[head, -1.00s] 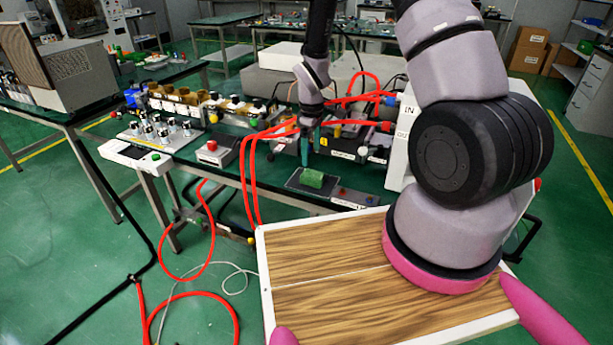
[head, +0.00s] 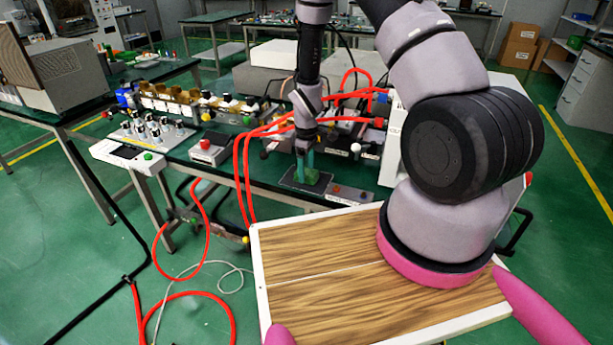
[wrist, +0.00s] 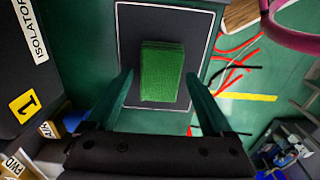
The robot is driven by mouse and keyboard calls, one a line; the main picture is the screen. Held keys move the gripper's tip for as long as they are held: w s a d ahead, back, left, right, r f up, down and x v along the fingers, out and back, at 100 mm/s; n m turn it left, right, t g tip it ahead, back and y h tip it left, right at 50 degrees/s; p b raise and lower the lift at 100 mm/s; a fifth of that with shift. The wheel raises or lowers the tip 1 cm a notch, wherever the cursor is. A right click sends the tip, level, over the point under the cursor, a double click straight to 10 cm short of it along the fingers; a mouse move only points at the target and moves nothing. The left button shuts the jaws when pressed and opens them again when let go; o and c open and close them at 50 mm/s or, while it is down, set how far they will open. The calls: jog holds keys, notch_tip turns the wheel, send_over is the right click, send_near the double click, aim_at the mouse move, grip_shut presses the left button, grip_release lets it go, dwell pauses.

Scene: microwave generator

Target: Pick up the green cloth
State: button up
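The green cloth (wrist: 161,72) is a small folded block lying on a dark pad with a pale edge (wrist: 131,24) in the wrist view. In the head view the cloth (head: 308,177) is partly hidden by my gripper's fingers. My gripper (wrist: 159,90) has its two teal fingers spread apart, one on each side of the cloth, with a gap visible on both sides. In the head view my gripper (head: 304,168) points down at the pad (head: 321,185) on the bench. Whether the fingertips touch the pad I cannot tell.
Red hoses (head: 244,165) hang to the left of my gripper. A box with a red button (head: 209,149) stands left on the bench. In the wrist view a dark isolator box (wrist: 35,60) is at the left. A wood-topped surface (head: 340,255) is in the foreground.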

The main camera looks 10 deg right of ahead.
aim_at(307, 171)
jog(key=c, duration=1)
jog(key=shift+o, duration=0.2)
notch_tip(307, 171, up, 10)
